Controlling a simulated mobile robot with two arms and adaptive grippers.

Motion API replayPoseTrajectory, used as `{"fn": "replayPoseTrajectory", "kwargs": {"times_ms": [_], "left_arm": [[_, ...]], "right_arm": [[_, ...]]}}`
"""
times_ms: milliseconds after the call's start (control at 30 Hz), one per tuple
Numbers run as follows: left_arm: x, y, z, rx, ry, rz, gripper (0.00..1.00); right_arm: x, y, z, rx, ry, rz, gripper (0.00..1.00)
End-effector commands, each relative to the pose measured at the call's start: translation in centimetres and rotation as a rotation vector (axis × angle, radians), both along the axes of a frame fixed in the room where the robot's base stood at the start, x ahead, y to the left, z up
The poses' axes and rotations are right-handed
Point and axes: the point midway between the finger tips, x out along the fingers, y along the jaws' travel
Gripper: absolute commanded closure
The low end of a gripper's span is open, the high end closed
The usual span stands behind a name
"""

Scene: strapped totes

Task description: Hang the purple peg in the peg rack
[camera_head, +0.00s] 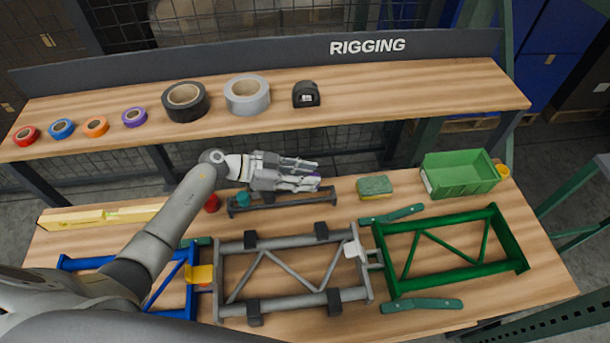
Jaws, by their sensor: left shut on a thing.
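My left gripper (312,176) reaches in from the left over the workbench, its fingers pointing right. It is shut on the purple peg (309,183), of which only small purple parts show between and below the fingers. The peg rack (285,204) is a low dark grey frame with raised ends, lying directly below and in front of the gripper in the picture. A teal piece (243,198) is at the rack's left part. The gripper covers part of the rack's back, and I cannot tell whether the peg touches it. My right gripper is not in view.
A red piece (211,203) is left of the rack. A sponge (375,187) and a green bin (460,175) are to the right. Blue (176,290), grey (293,303) and green (455,271) frames fill the bench front. Tape rolls (186,101) line the shelf behind.

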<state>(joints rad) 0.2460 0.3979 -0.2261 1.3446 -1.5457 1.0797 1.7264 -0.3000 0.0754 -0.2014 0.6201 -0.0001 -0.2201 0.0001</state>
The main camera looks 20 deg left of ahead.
Motion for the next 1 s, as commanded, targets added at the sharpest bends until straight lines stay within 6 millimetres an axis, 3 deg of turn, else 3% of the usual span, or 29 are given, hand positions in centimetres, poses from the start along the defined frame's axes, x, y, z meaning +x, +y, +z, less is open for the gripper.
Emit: {"fn": "replayPoseTrajectory", "kwargs": {"times_ms": [133,600,1000], "left_arm": [[0.0,0.0,-1.1,-0.001,0.0,0.0,0.96],[0.1,0.1,-3.5,0.0,0.001,0.001,0.96],[0.1,0.0,-3.9,0.0,-0.001,0.0,0.96]], "right_arm": [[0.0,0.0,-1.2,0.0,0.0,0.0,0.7],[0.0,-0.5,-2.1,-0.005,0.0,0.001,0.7],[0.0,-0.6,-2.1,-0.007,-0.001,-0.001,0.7]]}}
